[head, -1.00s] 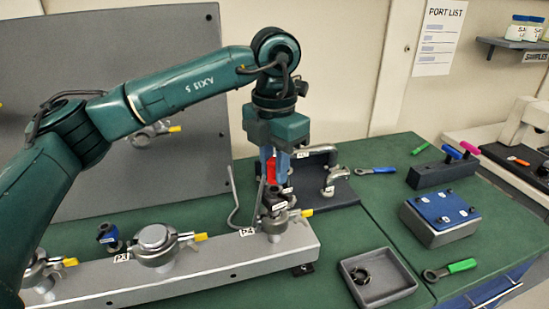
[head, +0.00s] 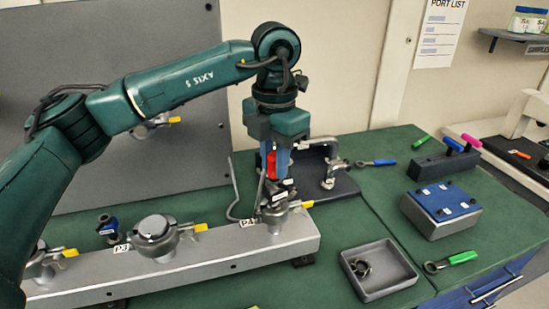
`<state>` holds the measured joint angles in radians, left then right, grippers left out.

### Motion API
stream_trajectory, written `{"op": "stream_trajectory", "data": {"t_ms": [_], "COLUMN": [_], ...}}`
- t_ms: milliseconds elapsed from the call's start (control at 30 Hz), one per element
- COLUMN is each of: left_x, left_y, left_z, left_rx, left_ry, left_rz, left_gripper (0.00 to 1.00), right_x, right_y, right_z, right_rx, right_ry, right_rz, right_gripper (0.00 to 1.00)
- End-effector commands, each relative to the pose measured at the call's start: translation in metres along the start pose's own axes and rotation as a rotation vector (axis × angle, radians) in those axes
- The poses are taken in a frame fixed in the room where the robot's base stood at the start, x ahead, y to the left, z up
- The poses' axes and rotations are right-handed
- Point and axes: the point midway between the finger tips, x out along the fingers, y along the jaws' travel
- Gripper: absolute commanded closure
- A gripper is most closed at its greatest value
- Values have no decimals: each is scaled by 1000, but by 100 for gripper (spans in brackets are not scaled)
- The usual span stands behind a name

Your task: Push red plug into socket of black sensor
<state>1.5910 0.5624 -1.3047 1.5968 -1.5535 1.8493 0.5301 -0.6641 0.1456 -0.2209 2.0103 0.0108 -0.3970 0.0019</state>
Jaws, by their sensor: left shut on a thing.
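My left gripper (head: 276,163) is shut on the red plug (head: 271,166) and points straight down, with blue fingers on either side of it. The black sensor (head: 276,188) stands upright on the clamped port at label P4, directly below the plug. The plug's lower end is at or very close to the sensor's top. The fingers and the small scale hide the socket, so I cannot tell whether the plug is in it. My right gripper is out of view.
A bent grey rod (head: 233,190) rises just left of the sensor. A dark base with metal pipework (head: 330,176) stands close behind it. Another dark sensor (head: 107,226) stands by P3. A grey tray (head: 348,268) lies at the front right. Green bench is clear between these.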

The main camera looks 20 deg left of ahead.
Motion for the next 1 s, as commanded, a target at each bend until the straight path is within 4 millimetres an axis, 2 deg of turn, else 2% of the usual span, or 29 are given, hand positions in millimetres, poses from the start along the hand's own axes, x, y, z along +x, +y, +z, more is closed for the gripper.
{"op": "stream_trajectory", "data": {"t_ms": [700, 733, 1000], "left_x": [8, 8, 8], "left_y": [0, 0, -1], "left_z": [0, 0, 0], "left_rx": [0, 0, 2], "left_ry": [0, 0, 0], "left_rz": [0, 0, -2], "left_gripper": [100, 75, 53], "right_x": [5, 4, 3], "right_y": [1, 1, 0], "right_z": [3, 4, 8], "right_rx": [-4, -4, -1], "right_ry": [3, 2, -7], "right_rz": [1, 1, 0], "right_gripper": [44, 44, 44]}}
